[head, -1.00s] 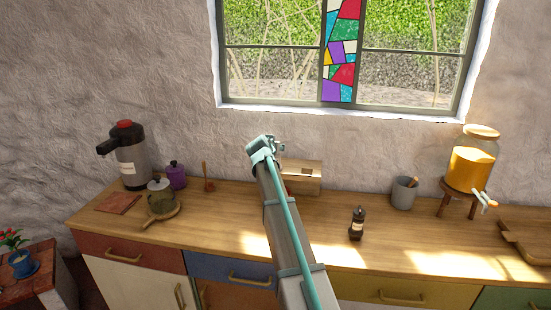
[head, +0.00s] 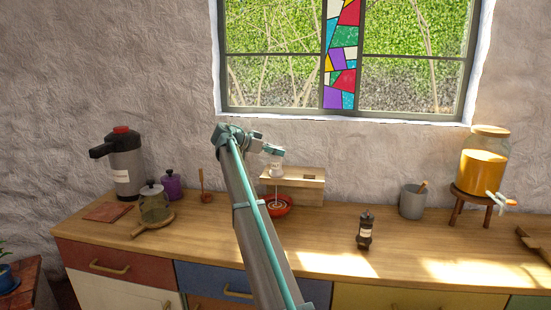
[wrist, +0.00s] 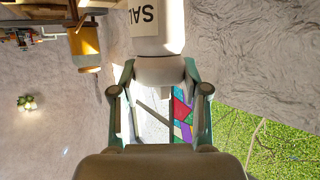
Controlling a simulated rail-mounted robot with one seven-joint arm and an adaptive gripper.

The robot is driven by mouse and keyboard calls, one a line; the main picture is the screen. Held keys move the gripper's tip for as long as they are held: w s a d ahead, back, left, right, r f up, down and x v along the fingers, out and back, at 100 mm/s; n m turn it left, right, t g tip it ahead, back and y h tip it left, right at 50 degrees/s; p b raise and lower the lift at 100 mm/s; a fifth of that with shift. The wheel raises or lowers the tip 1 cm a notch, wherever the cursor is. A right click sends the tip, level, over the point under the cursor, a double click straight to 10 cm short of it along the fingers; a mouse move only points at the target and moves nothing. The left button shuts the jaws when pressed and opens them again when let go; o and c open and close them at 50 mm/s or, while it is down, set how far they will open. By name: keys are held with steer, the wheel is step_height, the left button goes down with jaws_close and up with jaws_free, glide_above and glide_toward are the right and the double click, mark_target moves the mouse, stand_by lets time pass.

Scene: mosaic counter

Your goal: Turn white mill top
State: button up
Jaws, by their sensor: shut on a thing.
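The white mill (head: 276,167) is upright at the left part of a small wooden stand (head: 305,174), above a red bowl (head: 280,208) with pale swirls inside. I cannot tell whether the mill rests in the stand. My gripper (head: 272,150) comes down on the mill from above. In the wrist view the fingers (wrist: 160,80) lie on either side of the mill's plain white top (wrist: 159,70), shut on it. The mill's body (wrist: 157,25) shows part of a label with the letters "SAL". My arm hides a little of the bowl's left side.
A dark mill (head: 365,230) stands on the wooden counter (head: 320,255) to the right. A grey cup (head: 412,202) and a juice dispenser (head: 484,165) are further right. At left are a pump flask (head: 126,165), a glass teapot (head: 154,205) and a purple pot (head: 172,186). The wall is close behind.

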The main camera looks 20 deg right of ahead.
steer(key=shift+w+f+m+g+b, duration=0.1)
steer(key=shift+m+g+b, duration=0.35)
steer(key=shift+m+g, duration=0.75)
steer(key=o, duration=1.2)
steer(key=shift+g, duration=0.3)
steer(key=v, duration=1.2)
steer(key=shift+d, duration=0.1)
